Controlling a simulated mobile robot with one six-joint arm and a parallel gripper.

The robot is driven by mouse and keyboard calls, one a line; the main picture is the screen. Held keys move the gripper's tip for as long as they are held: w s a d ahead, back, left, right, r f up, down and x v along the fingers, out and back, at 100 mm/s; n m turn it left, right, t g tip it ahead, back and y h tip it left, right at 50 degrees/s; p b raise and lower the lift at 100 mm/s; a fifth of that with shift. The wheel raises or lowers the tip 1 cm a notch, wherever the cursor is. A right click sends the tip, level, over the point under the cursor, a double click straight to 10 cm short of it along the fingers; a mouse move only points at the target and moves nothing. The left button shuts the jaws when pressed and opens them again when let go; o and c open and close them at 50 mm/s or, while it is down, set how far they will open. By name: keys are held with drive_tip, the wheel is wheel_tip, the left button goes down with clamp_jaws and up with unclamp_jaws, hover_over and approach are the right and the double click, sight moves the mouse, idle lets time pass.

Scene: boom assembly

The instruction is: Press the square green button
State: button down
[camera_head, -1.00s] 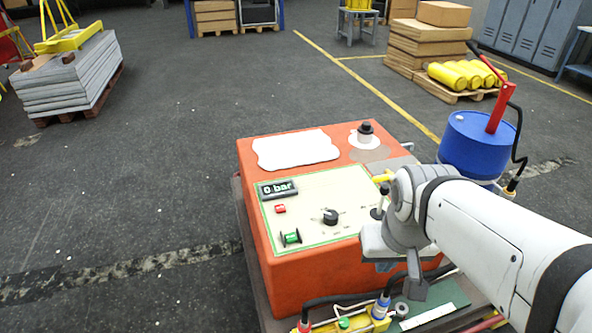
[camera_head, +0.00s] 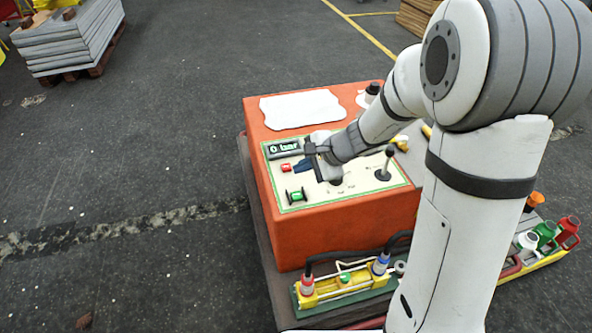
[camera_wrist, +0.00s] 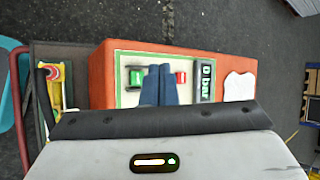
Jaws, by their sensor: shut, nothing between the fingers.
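The green button (camera_head: 296,195) sits at the lower left of the cream panel (camera_head: 350,190) on top of the orange box, between dark side guards. It also shows in the wrist view (camera_wrist: 135,77), just left of the fingertips. The red button (camera_head: 286,168) lies above it in the head view, and right of the fingertips in the wrist view (camera_wrist: 181,78). My gripper (camera_head: 300,167) is shut and empty over the panel, close to the red button in the head view. In the wrist view its blue fingers (camera_wrist: 159,72) lie together between the two buttons. The gap between fingertips and panel cannot be told.
A display (camera_head: 284,147) reading "0 bar" is above the red button. A black lever (camera_head: 385,165) stands on the panel's right. A yellow hose block (camera_head: 345,285) is in front of the orange box (camera_head: 330,235).

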sight(300, 196)
drive_tip(key=w+f+m, duration=0.2)
drive_tip(key=w, duration=0.1)
drive_tip(key=w+f+m+t, duration=0.1)
drive_tip(key=f, duration=0.1)
drive_tip(key=shift+w+a, duration=0.15)
drive_tip(key=shift+a, duration=0.1)
drive_tip(key=shift+f, duration=0.15)
wheel_tip(300, 196, down, 8)
drive_tip(key=b, duration=0.6)
drive_tip(key=shift+f+b, duration=0.25)
drive_tip(key=shift+b, duration=0.35)
drive_tip(key=shift+f, duration=0.1)
idle(1.1)
drive_tip(key=shift+f+b, duration=0.3)
drive_tip(key=shift+b, duration=0.35)
